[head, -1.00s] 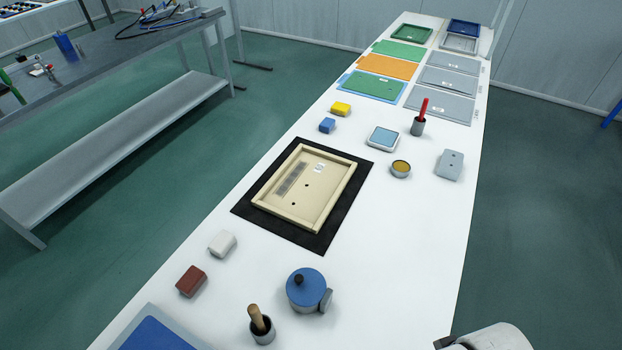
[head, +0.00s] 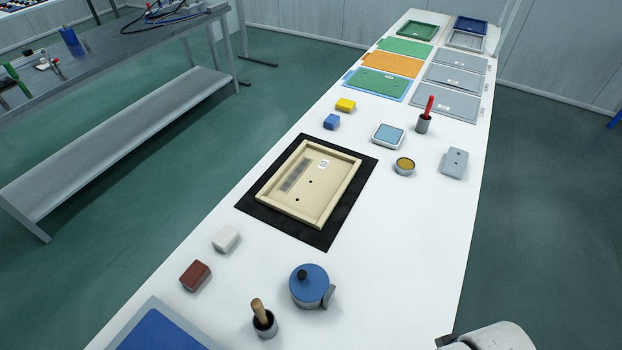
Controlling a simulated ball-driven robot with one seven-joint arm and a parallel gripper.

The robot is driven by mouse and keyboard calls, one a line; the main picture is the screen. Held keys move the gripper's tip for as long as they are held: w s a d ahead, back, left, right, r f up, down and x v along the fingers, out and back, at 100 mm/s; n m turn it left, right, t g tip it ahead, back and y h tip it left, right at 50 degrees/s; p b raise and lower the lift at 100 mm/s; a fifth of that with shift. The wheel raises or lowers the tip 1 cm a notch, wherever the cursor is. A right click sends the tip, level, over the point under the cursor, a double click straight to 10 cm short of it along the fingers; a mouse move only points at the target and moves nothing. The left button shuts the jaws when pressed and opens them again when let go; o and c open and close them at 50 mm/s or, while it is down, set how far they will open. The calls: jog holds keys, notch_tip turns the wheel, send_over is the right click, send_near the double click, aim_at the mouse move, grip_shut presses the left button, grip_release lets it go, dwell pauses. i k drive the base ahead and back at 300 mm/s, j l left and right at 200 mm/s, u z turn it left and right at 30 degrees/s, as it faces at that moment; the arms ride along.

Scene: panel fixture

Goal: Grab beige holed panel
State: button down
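The beige holed panel (head: 318,194) lies flat on a black mat (head: 258,213) on the long white table. It has a raised rim, a few small dark holes, a grey slotted strip and a small white label. Nothing covers it. Part of my arm shows at the bottom right edge, apart from the panel. My gripper's fingers cannot be made out in this view.
A blue lidded pot (head: 309,287), a cup with a wooden handle (head: 264,322), a red-brown block (head: 195,275) and a white block (head: 226,239) stand nearer. Beyond are a yellow block (head: 345,105), a blue block (head: 331,122), a tin (head: 404,167) and a grey plate (head: 454,163).

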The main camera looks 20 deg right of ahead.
aim_at(330, 171)
jog(key=i+l+u, duration=0.15)
jog(key=l+u, duration=0.2)
jog(key=i+l+u, duration=0.15)
jog(key=u, duration=0.2)
jog(key=l+u, duration=0.35)
jog(key=i+l+u, duration=0.1)
jog(key=l+u, duration=0.25)
jog(key=l, duration=0.15)
